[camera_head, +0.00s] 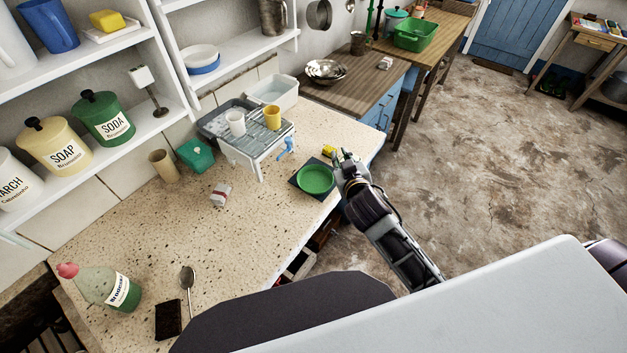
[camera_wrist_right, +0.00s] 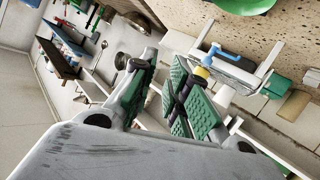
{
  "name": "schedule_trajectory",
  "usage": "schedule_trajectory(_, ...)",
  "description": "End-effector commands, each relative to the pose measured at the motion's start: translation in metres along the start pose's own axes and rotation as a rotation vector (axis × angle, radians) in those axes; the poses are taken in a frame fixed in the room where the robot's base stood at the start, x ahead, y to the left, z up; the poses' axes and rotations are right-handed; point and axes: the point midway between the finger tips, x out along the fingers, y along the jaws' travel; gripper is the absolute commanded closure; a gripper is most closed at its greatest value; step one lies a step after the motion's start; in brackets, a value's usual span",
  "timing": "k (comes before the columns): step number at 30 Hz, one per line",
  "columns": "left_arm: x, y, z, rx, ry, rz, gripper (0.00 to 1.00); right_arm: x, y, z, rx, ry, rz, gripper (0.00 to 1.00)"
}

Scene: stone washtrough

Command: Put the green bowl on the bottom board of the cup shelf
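The green bowl (camera_head: 315,179) sits upright on a dark square mat (camera_head: 299,186) at the counter's front edge. Its green edge also shows at the top of the right wrist view (camera_wrist_right: 243,5). My right gripper (camera_head: 343,160) is just right of the bowl, apart from it as far as I can tell. In the right wrist view its fingers (camera_wrist_right: 157,92) are spread with nothing between them. A white wall shelf (camera_head: 245,46) holds stacked bowls and a metal cup. A low grey stand (camera_head: 258,145) bears a white and a yellow cup. Which is the cup shelf is unclear. My left gripper is out of view.
A yellow block (camera_head: 328,150) lies near the gripper. The speckled counter (camera_head: 190,235) has free room at its middle.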

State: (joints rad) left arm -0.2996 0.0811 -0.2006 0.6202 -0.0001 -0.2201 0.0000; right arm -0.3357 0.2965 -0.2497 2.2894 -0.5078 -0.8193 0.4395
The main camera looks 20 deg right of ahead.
Motion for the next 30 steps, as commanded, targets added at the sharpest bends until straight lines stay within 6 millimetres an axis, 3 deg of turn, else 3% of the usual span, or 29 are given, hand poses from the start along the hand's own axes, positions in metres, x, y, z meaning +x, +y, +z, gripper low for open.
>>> schedule_trajectory(1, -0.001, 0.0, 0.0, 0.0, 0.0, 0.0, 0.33, 0.0, 0.0, -0.024, -0.009, 0.077, 0.001, 0.84)
schedule_trajectory(6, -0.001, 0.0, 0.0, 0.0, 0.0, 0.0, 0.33, -0.006, -0.009, -0.09, -0.037, 0.315, -0.025, 0.84)
schedule_trajectory(15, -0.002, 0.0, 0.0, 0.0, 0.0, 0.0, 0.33, -0.033, -0.046, -0.175, -0.138, 0.666, -0.156, 0.84)
schedule_trajectory(22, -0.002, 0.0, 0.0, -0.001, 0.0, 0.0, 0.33, -0.059, -0.088, -0.208, -0.26, 0.867, -0.313, 0.84)
schedule_trajectory(30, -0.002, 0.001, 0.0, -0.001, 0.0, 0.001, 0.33, -0.084, -0.14, -0.211, -0.448, 1.008, -0.539, 0.84)
